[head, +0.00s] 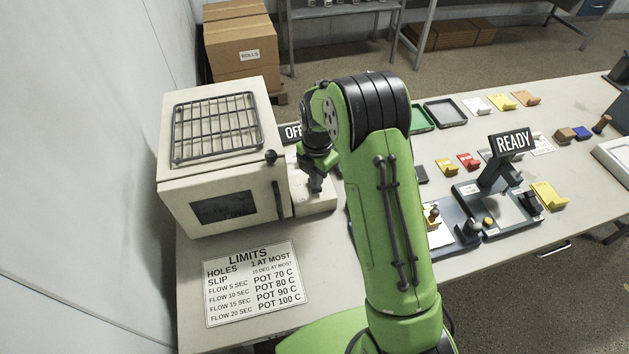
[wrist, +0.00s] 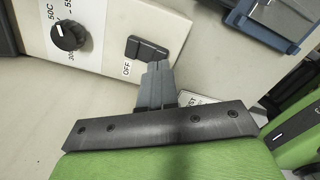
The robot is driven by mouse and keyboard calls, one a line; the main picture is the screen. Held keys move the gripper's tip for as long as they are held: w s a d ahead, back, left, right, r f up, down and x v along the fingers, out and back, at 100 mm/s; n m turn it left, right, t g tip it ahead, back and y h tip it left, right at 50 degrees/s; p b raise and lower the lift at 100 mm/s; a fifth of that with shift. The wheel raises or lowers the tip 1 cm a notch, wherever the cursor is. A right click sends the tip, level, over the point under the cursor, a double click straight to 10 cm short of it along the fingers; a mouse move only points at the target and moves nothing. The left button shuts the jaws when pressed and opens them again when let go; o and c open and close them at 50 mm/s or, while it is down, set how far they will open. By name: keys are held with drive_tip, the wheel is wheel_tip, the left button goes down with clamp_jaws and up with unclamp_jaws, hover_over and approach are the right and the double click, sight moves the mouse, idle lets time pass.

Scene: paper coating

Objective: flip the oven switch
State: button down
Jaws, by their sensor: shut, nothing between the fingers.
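The oven (head: 225,180) is a cream box with a wire rack on top and a dark window in its closed door, at the left of the head view. Its cream control panel (wrist: 105,30) shows in the wrist view with a black dial (wrist: 70,36). The dark oven switch (wrist: 147,50) sits beside the "OFF" label (wrist: 127,68). My gripper (wrist: 158,68) is shut and empty, its fingertips right at the switch's lower edge. I cannot tell whether they touch it. In the head view my gripper (head: 316,188) is over the control box right of the oven door.
A limits sheet (head: 255,283) lies on the table in front of the oven. A "READY" sign (head: 512,142) stands over a grey station at the right. Trays, coloured cards and small blocks lie behind it. Cardboard boxes (head: 238,45) stand behind the oven.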

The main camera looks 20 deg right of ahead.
drive_tip(key=shift+f+b, duration=0.85)
drive_tip(key=shift+f, duration=0.25)
idle(0.4)
wheel_tip(320, 180, up, 7)
drive_tip(key=p, duration=0.5)
drive_tip(key=shift+r, duration=0.1)
idle(0.4)
